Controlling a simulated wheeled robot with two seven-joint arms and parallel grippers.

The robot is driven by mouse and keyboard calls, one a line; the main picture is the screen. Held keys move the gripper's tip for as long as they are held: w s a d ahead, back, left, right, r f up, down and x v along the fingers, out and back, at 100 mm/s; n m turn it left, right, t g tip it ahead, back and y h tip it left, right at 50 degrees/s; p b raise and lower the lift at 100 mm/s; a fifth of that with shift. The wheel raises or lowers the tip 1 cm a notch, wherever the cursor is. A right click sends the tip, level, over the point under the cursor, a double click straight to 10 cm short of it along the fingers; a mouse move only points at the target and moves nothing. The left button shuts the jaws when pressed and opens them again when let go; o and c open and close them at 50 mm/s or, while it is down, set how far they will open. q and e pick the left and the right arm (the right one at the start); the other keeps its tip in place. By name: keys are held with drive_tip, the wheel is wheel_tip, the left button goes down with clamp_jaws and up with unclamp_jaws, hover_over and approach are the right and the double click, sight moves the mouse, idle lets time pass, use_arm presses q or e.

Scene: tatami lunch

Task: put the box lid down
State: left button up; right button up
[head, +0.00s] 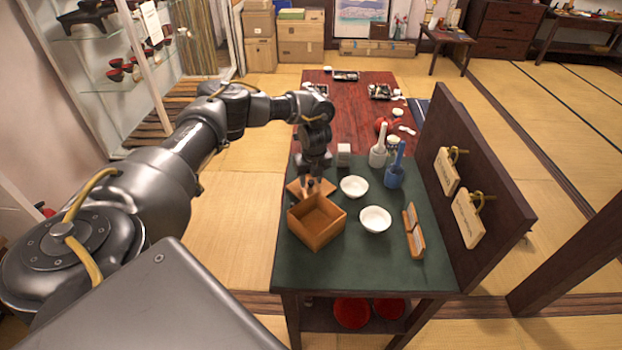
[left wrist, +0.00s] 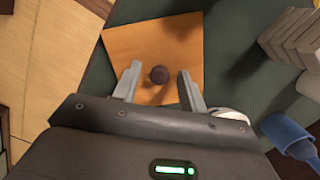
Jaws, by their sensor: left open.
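The box lid (head: 296,187) is a flat square of light wood behind the open box, and it appears to lie on the green table top. In the left wrist view the lid (left wrist: 135,45) shows its round dark knob (left wrist: 158,74). My left gripper (head: 317,188) is over the lid. In the left wrist view its fingers (left wrist: 157,86) are open on either side of the knob, with gaps between. The wooden box (head: 320,238) stands open and empty in front of the lid. My right gripper is not in view.
Two white bowls (head: 354,187) (head: 375,219) stand right of the box and lid. A wooden rack (head: 414,232), a blue holder (head: 394,176) and a white bottle (head: 378,155) are farther right. A dark upright panel (head: 475,170) edges the table's right side.

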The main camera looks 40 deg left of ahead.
use_arm(q)
wheel_tip(320, 180, up, 8)
drive_tip(key=d+f+b, duration=0.1)
wheel_tip(320, 180, up, 5)
drive_tip(key=p, duration=0.1)
hover_over(313, 189)
drive_tip(key=shift+s+d+r, duration=0.1)
drive_tip(key=shift+s+d, duration=0.1)
drive_tip(key=shift+s, duration=0.1)
